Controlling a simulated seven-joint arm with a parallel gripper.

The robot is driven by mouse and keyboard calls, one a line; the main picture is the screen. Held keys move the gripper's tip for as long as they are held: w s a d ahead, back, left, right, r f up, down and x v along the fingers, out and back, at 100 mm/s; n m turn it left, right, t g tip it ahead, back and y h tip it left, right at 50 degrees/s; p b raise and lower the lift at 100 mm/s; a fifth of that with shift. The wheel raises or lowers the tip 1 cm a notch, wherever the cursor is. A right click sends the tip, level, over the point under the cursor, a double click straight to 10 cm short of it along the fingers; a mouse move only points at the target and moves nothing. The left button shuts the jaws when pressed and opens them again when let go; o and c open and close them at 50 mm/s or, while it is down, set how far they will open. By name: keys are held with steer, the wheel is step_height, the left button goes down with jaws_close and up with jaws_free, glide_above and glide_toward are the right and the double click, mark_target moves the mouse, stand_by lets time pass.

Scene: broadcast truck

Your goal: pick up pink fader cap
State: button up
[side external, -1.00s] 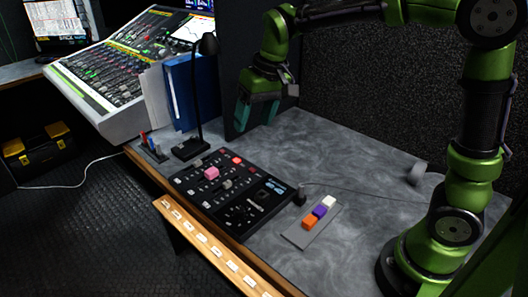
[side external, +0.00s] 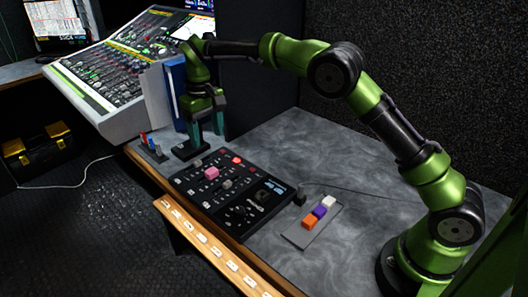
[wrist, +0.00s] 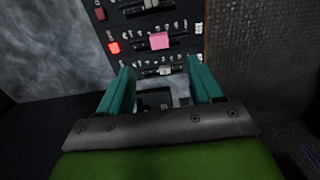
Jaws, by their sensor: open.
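The pink fader cap (side external: 211,173) sits on the black control panel (side external: 258,222), near its far left part. It also shows in the wrist view (wrist: 159,41), ahead of my fingertips and roughly centred between them. My gripper (side external: 206,133) is open and empty, pointing down with its teal fingers above and behind the panel's far end, apart from the cap. In the wrist view both fingers (wrist: 160,75) are spread.
A grey strip with orange (side external: 309,222), purple (side external: 319,212) and white (side external: 329,202) caps lies right of the panel. A mixing console (side external: 110,80) is at back left.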

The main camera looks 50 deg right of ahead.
glide_above(213, 172)
step_height(213, 172, down, 7)
steer(key=shift+w+a+r, duration=0.1)
steer(key=shift+r, duration=0.05)
steer(key=shift+f, duration=2.7)
steer(key=c, duration=1.1)
